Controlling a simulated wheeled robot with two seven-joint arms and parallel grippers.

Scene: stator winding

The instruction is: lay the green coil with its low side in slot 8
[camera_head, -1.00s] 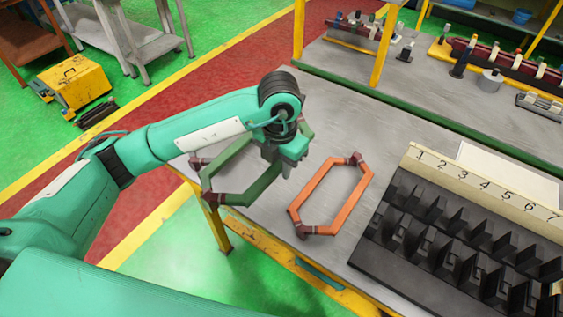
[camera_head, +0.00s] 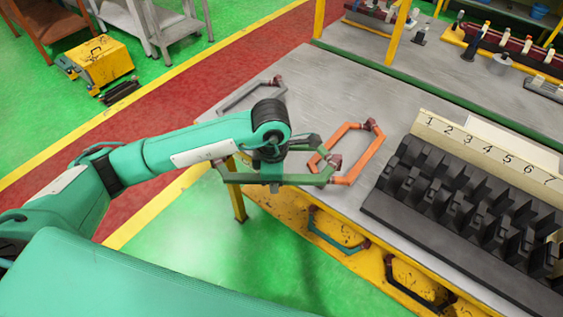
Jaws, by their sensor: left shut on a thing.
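The green coil (camera_head: 245,178) is a flat hexagonal loop with dark reddish ends. My left gripper (camera_head: 273,180) is shut on its near long side and holds it over the table's front left edge. My own wrist hides part of the coil. Its right end overlaps the orange coil in the picture. The black slotted stator block (camera_head: 450,190) stands at the right, with a cream strip (camera_head: 480,145) numbered 1 to 7 readable along its back. A label 8 is not in view; the block runs out of the right edge. My right gripper is not in view.
The orange coil (camera_head: 371,150) lies on the grey table (camera_head: 340,90), with a grey coil (camera_head: 236,97) further back left. A teal coil (camera_head: 335,240) and a dark coil (camera_head: 420,295) are on the yellow lower level. The table behind the orange coil is clear.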

